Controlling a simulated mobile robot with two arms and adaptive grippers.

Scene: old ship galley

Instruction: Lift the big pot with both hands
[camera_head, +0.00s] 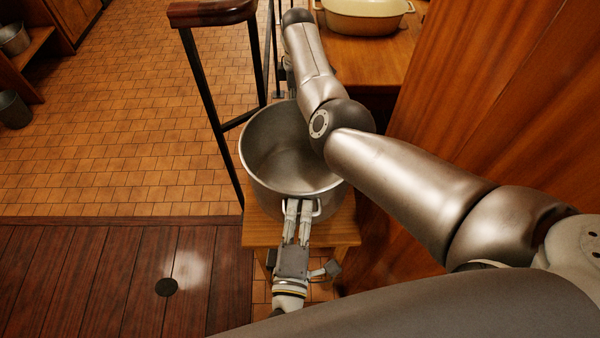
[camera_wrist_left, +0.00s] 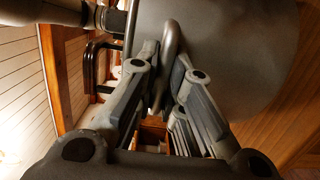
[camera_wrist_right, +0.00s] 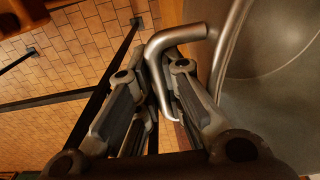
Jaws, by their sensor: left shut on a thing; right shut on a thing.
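The big pot (camera_head: 262,150) is a grey metal pot, upright and empty, over a small wooden stool (camera_head: 335,228). I cannot tell whether its base touches the stool. My left gripper (camera_head: 298,206) is shut on the near handle; that handle (camera_wrist_left: 172,48) shows between the fingers in the left wrist view. My right arm reaches over the pot to its far side and hides part of the rim. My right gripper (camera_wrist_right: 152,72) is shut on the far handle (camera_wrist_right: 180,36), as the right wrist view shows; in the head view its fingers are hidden.
A black railing (camera_head: 211,100) with a wooden top stands close on the pot's left. A wooden counter (camera_head: 370,60) with a cream dish (camera_head: 362,20) is behind it. A wooden panel (camera_head: 490,90) rises on the right. The tiled floor (camera_head: 110,120) at left is open.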

